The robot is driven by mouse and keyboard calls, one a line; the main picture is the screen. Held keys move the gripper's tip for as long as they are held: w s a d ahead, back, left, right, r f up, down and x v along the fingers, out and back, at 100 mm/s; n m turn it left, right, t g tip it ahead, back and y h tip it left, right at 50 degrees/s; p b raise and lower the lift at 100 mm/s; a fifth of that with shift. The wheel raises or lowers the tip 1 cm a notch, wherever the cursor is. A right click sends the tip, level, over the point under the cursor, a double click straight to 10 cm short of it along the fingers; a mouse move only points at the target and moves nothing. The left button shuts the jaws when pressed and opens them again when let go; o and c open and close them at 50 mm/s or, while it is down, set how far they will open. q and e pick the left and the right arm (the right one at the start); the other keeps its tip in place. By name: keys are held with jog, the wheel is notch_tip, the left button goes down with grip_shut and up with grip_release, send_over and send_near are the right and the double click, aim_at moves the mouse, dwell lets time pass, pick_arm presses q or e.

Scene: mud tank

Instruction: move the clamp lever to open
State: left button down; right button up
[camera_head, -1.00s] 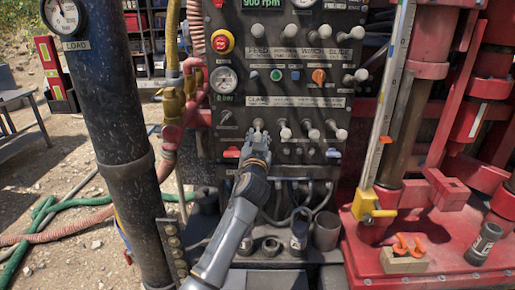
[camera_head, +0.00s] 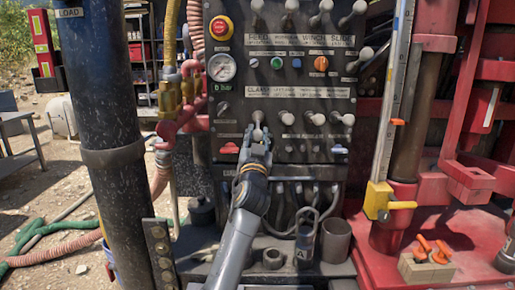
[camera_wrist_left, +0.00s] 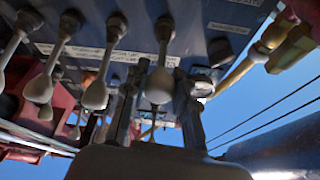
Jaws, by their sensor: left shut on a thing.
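The clamp lever (camera_head: 257,117) is the leftmost in the row of pale-knobbed levers under the "CLAMP" label on the dark control panel (camera_head: 290,103). My left gripper (camera_head: 257,143) reaches up to it from below, its fingers around the knob. In the left wrist view, the pale knob (camera_wrist_left: 158,86) sits between the two dark fingers of my left gripper (camera_wrist_left: 156,105), which is shut on it. The fingers partly hide the knob in the head view. My right gripper is not in view.
Neighbouring lever knobs (camera_head: 288,118) stand close to the right. A red switch (camera_head: 229,148) is left of my gripper. A thick dark pillar (camera_head: 112,120) stands at left, and hoses (camera_head: 170,125) run beside the panel. A metal cup (camera_head: 335,240) stands below.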

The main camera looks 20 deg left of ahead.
pick_arm(q)
jog(key=shift+w+f, duration=0.15)
jog(key=shift+f, duration=0.55)
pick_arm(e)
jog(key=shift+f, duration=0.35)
pick_arm(q)
jog(key=c, duration=1)
grip_release()
jog(key=shift+c, duration=0.2)
jog(key=shift+r, duration=0.1)
jog(key=v, duration=1.2)
